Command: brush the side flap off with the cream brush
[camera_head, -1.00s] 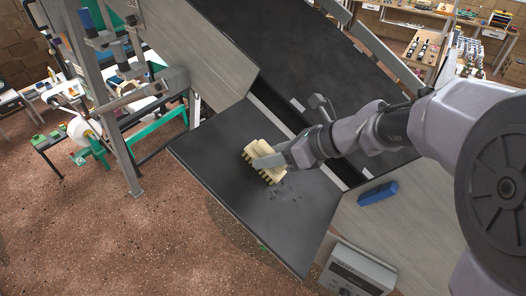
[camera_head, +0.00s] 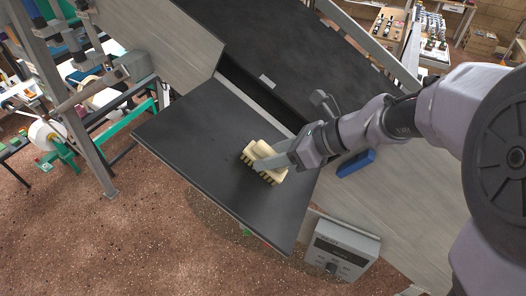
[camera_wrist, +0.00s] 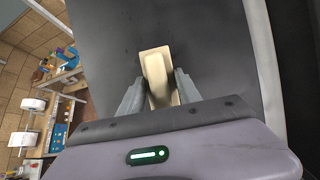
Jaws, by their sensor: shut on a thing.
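I cannot tell whether the bristles touch. In the wrist view the cream brush (camera_wrist: 157,75) sits between the two grey fingers of my gripper (camera_wrist: 158,92), with the side flap (camera_wrist: 110,50) behind it.
A dark belt (camera_head: 290,70) runs behind the flap, with a gap between them. A grey control box (camera_head: 341,250) stands at the front right. The speckled floor (camera_head: 150,240) is open at front left.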

